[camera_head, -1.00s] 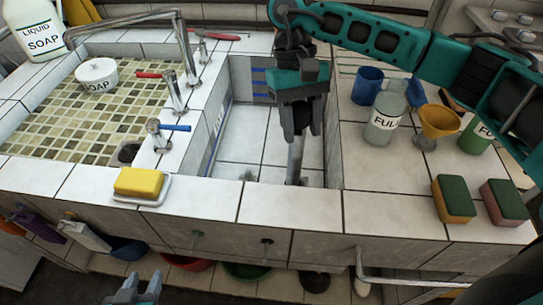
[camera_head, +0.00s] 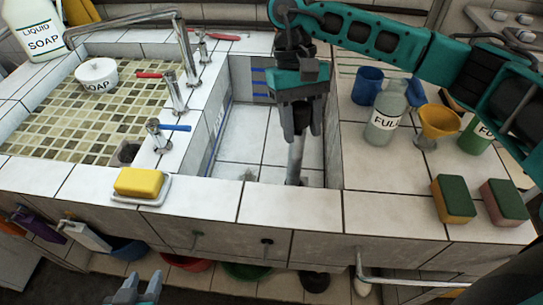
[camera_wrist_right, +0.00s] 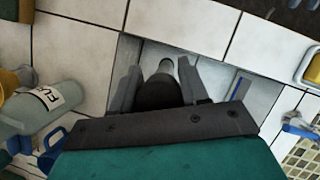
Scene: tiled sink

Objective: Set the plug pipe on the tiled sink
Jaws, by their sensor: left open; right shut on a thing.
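The plug pipe (camera_head: 295,161) is a thin grey upright tube inside the right-hand basin of the tiled sink (camera_head: 240,134), close to its front wall. My right gripper (camera_head: 302,130) points down over this basin and is shut on the upper part of the pipe. In the right wrist view the pipe's pale end (camera_wrist_right: 166,66) shows between the fingers. Whether its lower end touches the basin floor is unclear. My left gripper (camera_head: 137,291) is open and empty at the bottom edge, in front of the sink.
On the right counter stand a labelled bottle (camera_head: 384,120), a yellow funnel (camera_head: 438,122), a blue cup (camera_head: 367,86) and two sponges (camera_head: 454,199). The left basin holds a soap pot (camera_head: 97,75).

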